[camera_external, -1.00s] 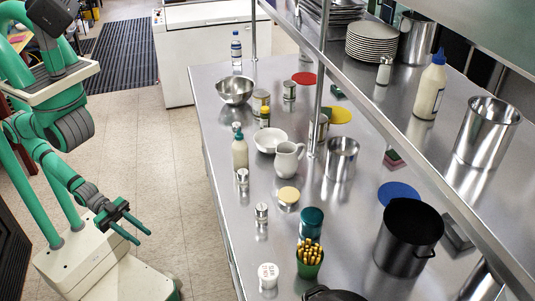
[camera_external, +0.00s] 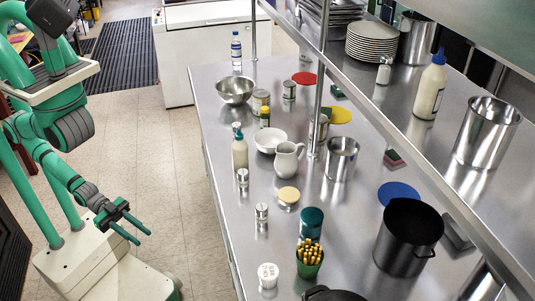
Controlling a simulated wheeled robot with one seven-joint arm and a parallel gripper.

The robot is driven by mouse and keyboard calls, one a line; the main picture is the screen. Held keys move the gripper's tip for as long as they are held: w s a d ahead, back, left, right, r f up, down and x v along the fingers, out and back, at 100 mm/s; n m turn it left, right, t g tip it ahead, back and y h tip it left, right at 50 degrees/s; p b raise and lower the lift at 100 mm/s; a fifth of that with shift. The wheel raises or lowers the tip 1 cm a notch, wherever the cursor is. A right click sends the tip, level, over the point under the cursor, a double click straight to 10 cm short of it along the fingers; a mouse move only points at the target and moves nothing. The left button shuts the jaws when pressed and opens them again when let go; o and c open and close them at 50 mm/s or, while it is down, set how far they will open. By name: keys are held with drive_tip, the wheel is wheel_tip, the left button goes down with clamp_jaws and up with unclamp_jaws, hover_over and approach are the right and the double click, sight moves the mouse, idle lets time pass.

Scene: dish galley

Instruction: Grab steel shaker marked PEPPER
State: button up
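Small steel shakers stand on the steel counter (camera_external: 225,185). One shaker (camera_external: 262,213) is near the counter's left edge, and another shaker (camera_external: 242,178) is farther back beside a cream bottle. A similar small container (camera_external: 384,70) stands on the upper shelf. Their labels are too small to read, so I cannot tell which is marked PEPPER. My gripper (camera_external: 136,230) is open and empty, with its two fingers apart. It hangs over the floor to the left of the counter, clear of every shaker.
Around the shakers stand a cream bottle (camera_external: 240,152), a white pitcher (camera_external: 288,160), a tan-lidded jar (camera_external: 288,197), a teal-topped jar (camera_external: 311,223) and a green cup of yellow sticks (camera_external: 309,260). A black pot (camera_external: 408,238) is at right. The upper shelf (camera_external: 405,125) overhangs the counter's right side. The floor between is clear.

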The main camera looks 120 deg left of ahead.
drive_tip(key=shift+o, duration=0.4)
drive_tip(key=o, duration=0.5)
